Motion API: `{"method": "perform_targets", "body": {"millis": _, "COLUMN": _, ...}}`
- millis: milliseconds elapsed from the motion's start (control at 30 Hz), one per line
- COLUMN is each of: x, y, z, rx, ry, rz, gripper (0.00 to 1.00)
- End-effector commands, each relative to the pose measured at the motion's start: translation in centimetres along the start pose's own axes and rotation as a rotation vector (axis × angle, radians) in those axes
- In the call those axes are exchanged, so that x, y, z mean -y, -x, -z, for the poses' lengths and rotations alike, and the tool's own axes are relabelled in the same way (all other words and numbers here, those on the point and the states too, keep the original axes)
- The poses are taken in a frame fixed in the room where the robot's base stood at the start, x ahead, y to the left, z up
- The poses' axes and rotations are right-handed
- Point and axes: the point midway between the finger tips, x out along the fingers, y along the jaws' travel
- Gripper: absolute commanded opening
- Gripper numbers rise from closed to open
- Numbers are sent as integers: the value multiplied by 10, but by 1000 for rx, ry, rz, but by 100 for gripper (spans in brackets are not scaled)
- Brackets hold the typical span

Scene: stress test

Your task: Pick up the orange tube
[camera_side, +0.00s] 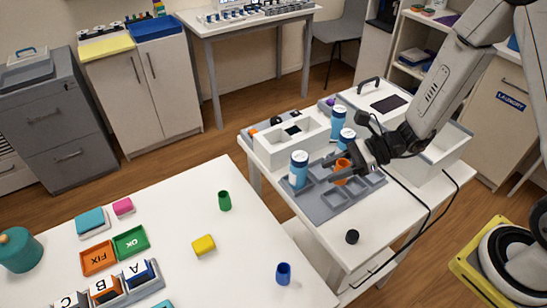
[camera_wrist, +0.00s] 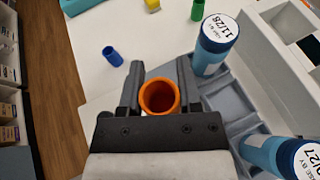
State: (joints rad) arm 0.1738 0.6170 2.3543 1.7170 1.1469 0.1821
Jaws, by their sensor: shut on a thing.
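The orange tube (camera_wrist: 160,97) is between the two fingers of my gripper (camera_wrist: 160,84) in the wrist view, with its open round mouth facing the camera. The gripper is shut on it. In the side view my gripper (camera_side: 348,166) is over the grey compartment tray (camera_side: 333,203), and the orange tube (camera_side: 342,171) shows partly behind the fingers. I cannot tell whether the tube's lower end still touches the tray.
Blue-and-white canisters stand close by: one (camera_side: 299,170) at the tray's left, others (camera_side: 346,138) behind. A white box (camera_side: 290,143) is behind the tray. A black knob-like piece (camera_side: 352,236) lies in front. Green (camera_side: 224,201) and blue (camera_side: 283,273) tubes stand on the other table.

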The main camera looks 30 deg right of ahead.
Motion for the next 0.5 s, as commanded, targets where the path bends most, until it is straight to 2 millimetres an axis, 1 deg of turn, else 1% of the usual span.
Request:
{"method": "perform_targets", "body": {"millis": 33, "x": 0, "y": 2, "z": -6, "rx": 1, "ry": 3, "rz": 2, "gripper": 0}}
{"method": "perform_targets", "body": {"millis": 200, "x": 0, "y": 7, "z": -17, "rx": 1, "ry": 2, "rz": 0, "gripper": 0}}
{"method": "perform_targets", "body": {"millis": 500, "x": 0, "y": 10, "z": -24, "rx": 0, "ry": -1, "rz": 0, "gripper": 0}}
